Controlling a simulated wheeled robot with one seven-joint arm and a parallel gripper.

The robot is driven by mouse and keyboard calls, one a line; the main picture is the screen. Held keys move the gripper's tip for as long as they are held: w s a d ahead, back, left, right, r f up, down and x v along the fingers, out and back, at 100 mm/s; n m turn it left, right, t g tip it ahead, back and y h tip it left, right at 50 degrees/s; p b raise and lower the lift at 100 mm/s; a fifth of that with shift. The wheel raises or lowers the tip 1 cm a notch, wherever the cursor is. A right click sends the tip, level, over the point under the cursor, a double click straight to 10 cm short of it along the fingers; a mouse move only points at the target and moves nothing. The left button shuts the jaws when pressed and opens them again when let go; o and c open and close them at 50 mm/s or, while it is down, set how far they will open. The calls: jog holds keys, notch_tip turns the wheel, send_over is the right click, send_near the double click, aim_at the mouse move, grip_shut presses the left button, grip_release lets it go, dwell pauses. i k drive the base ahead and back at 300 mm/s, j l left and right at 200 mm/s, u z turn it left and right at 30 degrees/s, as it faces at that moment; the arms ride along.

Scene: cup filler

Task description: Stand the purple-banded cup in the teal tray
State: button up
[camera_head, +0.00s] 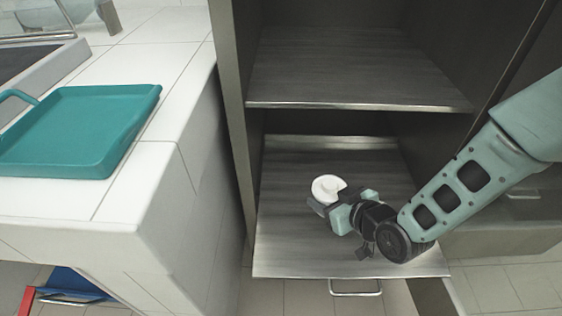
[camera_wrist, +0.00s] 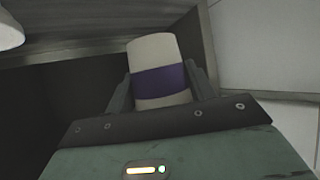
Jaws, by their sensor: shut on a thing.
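The purple-banded cup (camera_wrist: 158,55) is pale cream with a wide purple band, and stands between the two fingers of my gripper (camera_wrist: 160,88) in the wrist view. In the head view my gripper (camera_head: 340,203) is low over the cabinet's lower shelf, shut on the cup, whose round white top (camera_head: 326,187) shows. The cup looks roughly upright. Whether its base touches the shelf is hidden. The teal tray (camera_head: 85,125) lies on the white counter at the left, apart from my gripper, and looks empty.
The lower shelf (camera_head: 285,255) is otherwise bare. An upper shelf (camera_head: 355,78) is above and behind. The cabinet's side wall (camera_head: 234,130) stands between the shelf and the white tiled counter (camera_head: 165,95). A white rounded object (camera_wrist: 8,32) shows at the wrist view's upper left edge.

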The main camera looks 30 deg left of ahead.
aim_at(97, 129)
jog(key=k, duration=1)
